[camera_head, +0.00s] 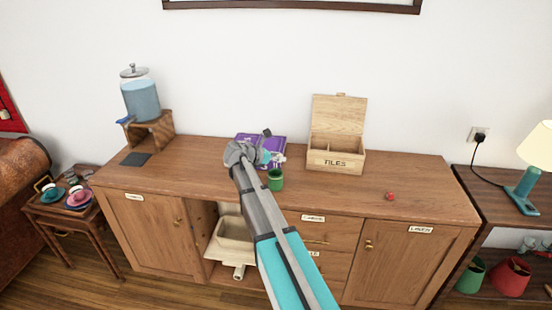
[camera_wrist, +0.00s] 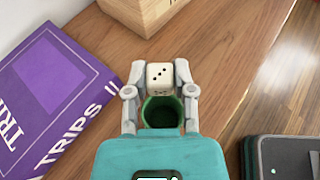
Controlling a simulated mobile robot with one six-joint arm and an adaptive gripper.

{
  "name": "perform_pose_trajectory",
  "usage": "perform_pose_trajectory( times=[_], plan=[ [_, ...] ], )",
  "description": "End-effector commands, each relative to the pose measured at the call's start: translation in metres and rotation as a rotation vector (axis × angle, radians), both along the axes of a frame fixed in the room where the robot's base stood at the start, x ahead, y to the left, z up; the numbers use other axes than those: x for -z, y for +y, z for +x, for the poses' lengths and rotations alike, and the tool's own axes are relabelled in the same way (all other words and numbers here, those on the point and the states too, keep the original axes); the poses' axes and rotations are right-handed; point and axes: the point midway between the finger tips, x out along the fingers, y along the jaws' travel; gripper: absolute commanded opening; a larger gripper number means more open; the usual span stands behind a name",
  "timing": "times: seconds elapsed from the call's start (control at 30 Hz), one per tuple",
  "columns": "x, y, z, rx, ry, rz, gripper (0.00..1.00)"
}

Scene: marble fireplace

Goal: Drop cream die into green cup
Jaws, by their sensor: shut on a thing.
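The cream die (camera_wrist: 159,75) with dark pips is between the two fingertips of my gripper (camera_wrist: 159,71) in the wrist view. My gripper is shut on it and holds it up. The green cup (camera_wrist: 162,112) shows just below the die in the picture, its open mouth between the fingers and its inside dark. I cannot make out the die clearly in the head view.
A purple book (camera_head: 254,140) lies behind the cup, left of it in the wrist view (camera_wrist: 50,88). An open wooden tiles box (camera_head: 336,160) stands behind right. A small red object (camera_head: 390,196) lies on the right of the sideboard (camera_head: 425,180), with clear top around it.

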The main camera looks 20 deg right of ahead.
Motion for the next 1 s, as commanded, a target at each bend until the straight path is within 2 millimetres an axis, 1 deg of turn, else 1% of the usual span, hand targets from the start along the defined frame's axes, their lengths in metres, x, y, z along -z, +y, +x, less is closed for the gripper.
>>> perform_pose_trajectory(
  times=[0.33,0.37,0.5,0.53,0.57,1.0],
  plan=[
    [0.0008,-0.0006,-0.0001,0.001,0.0,0.0,0.11],
    [0.0008,-0.0006,-0.0001,0.001,0.0,0.0,0.38],
    [0.0008,-0.0008,-0.0002,0.001,0.0,0.0,0.64],
    [0.0008,-0.0008,-0.0002,0.001,0.0,0.0,0.7],
    [0.0008,-0.0008,-0.0002,0.001,0.0,0.0,0.73],
    [0.0008,-0.0011,-0.0004,0.001,-0.001,0.0,0.73]
  ],
)
